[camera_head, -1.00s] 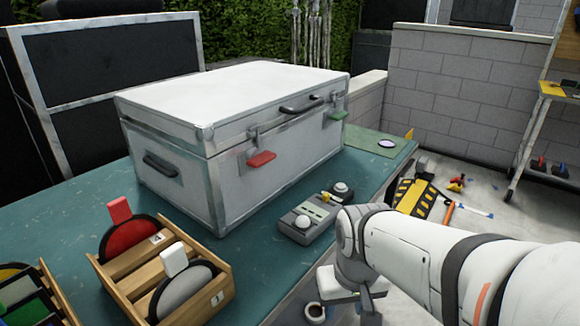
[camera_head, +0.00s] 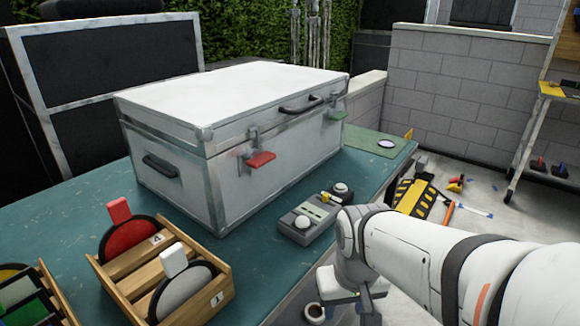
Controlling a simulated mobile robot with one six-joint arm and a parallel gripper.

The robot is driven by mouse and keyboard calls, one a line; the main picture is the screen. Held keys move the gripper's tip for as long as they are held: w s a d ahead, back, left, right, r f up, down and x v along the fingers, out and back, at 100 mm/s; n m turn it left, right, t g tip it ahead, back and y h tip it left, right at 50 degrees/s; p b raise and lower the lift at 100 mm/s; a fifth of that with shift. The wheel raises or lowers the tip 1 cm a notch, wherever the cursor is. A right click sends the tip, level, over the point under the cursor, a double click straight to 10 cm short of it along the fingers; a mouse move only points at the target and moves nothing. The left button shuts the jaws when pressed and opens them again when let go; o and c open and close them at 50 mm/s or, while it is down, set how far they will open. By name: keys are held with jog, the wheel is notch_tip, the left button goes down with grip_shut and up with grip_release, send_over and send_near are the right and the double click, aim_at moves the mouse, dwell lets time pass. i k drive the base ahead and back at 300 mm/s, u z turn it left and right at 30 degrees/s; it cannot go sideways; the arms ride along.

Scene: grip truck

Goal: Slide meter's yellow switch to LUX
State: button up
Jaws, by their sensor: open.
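The meter (camera_head: 309,228) is a grey box on the teal table top, in front of the silver case. It has a white dome at each end and a pale panel between them. Its small yellow switch (camera_head: 326,198) shows near the far dome; the label markings are too small to read. My gripper (camera_head: 352,303) hangs below my wrist, off the table's front edge, to the right of and nearer than the meter. It is open, and it is apart from the meter. My arm partly hides its fingers.
A silver case (camera_head: 270,195) with a red latch (camera_head: 260,159) and a green latch (camera_head: 338,115) stands behind the meter. A wooden rack (camera_head: 207,303) holds red and grey discs at the left front. Bare table lies between rack and meter.

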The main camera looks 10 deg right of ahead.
aim_at(325, 197)
jog(key=z, duration=0.05)
jog(key=k, duration=0.55)
jog(key=u, duration=2.5)
jog(key=k, duration=1.1)
jog(key=z, duration=2)
jog(key=i, duration=1)
jog(key=z, duration=0.05)
